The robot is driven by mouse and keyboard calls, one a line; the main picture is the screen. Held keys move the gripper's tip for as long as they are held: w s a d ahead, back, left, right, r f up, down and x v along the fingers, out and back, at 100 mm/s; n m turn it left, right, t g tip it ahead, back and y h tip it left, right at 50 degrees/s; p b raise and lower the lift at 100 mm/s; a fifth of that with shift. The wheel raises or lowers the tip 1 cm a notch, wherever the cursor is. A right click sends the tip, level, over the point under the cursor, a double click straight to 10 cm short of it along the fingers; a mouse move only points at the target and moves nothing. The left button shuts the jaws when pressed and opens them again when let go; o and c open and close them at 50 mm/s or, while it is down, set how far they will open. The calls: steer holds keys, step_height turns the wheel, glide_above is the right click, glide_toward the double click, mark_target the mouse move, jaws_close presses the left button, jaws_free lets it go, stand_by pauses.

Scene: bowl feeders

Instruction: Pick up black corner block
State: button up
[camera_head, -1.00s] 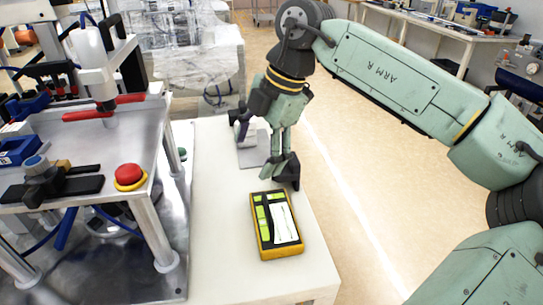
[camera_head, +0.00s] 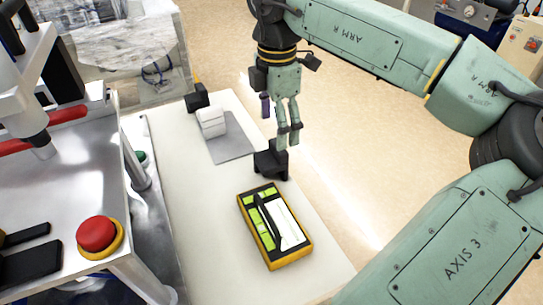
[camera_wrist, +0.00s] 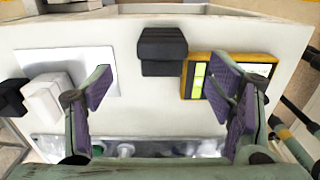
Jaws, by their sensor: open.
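A black corner block (camera_head: 270,160) stands on the white table near its right edge, just behind a yellow case. It also shows in the wrist view (camera_wrist: 162,50), at the top middle, beyond and between the fingertips. My gripper (camera_head: 289,134) points down with its fingers apart and empty. In the head view its fingertips appear just above and right of the block, with no clear contact. In the wrist view the purple finger pads of my gripper (camera_wrist: 165,95) are spread wide. A second black block (camera_head: 197,98) stands at the table's far left corner; which block the task means is not marked.
The yellow case (camera_head: 302,253) with green and white inserts lies close in front of the block. A white block (camera_head: 210,121) stands at a grey plate (camera_head: 232,151) farther back. A metal workbench with a red button (camera_head: 97,234) is at the left. The table's front left is clear.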

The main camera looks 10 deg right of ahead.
mark_target(274, 147)
steer(key=f, duration=0.2)
steer(key=f+p, duration=0.1)
steer(key=f, duration=0.1)
steer(key=f+p, duration=0.1)
steer(key=f, duration=0.1)
steer(key=shift+s+a+f, duration=0.2)
steer(key=shift+a+f, duration=0.05)
steer(key=c, duration=1.2)
steer(key=shift+r, duration=0.15)
